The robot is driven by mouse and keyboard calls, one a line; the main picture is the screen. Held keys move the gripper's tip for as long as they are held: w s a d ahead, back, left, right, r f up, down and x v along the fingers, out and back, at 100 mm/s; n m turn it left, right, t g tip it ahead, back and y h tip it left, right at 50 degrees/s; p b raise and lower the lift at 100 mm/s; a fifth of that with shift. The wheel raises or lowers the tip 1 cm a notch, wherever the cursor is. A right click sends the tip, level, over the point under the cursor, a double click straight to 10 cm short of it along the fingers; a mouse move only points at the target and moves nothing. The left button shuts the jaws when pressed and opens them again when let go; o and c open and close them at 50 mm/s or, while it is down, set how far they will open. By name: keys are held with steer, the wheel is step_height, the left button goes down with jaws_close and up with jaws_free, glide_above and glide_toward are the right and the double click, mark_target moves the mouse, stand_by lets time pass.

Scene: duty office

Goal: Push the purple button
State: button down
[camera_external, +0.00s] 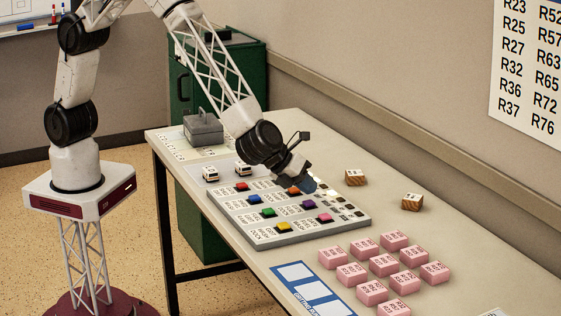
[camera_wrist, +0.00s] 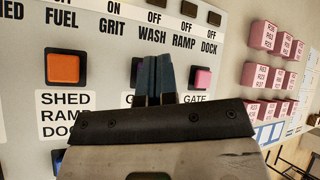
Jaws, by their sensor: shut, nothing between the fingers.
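The purple button (camera_external: 308,205) is on the grey control panel (camera_external: 264,241), between the orange button (camera_external: 293,190) and the pink button (camera_external: 325,218). My gripper (camera_external: 311,185) is shut and empty, with its blue fingers above the panel near the purple button. A gap or contact cannot be told. In the wrist view, my fingers (camera_wrist: 156,65) cover most of the button spot between the orange button (camera_wrist: 62,68) and the pink button (camera_wrist: 200,78).
Red (camera_external: 242,186), blue (camera_external: 254,199), green (camera_external: 268,212) and yellow (camera_external: 283,227) buttons form the panel's other row. Several pink blocks (camera_external: 383,265) lie at the right. Two wooden blocks (camera_external: 356,177) (camera_external: 412,202) lie behind the panel. Two small white vehicles (camera_external: 211,173) (camera_external: 243,169) stand at its left.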

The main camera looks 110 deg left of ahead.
mark_target(308, 200)
steer(key=shift+r, duration=2.6)
steer(key=s+a+r+n+g, duration=0.2)
steer(key=s+a+r+n, duration=0.6)
steer(key=s, duration=0.5)
steer(key=s+a+r+n+g, duration=0.1)
steer(key=s+a+r+n, duration=0.3)
steer(key=s+r, duration=0.75)
steer(key=s+a+r+n+g+h, duration=0.1)
steer(key=s+n+h, duration=0.3)
steer(key=s, duration=3)
steer(key=shift+s+a+n+g, duration=0.3)
steer(key=shift+n+g, duration=0.5)
steer(key=shift+n, duration=1.9)
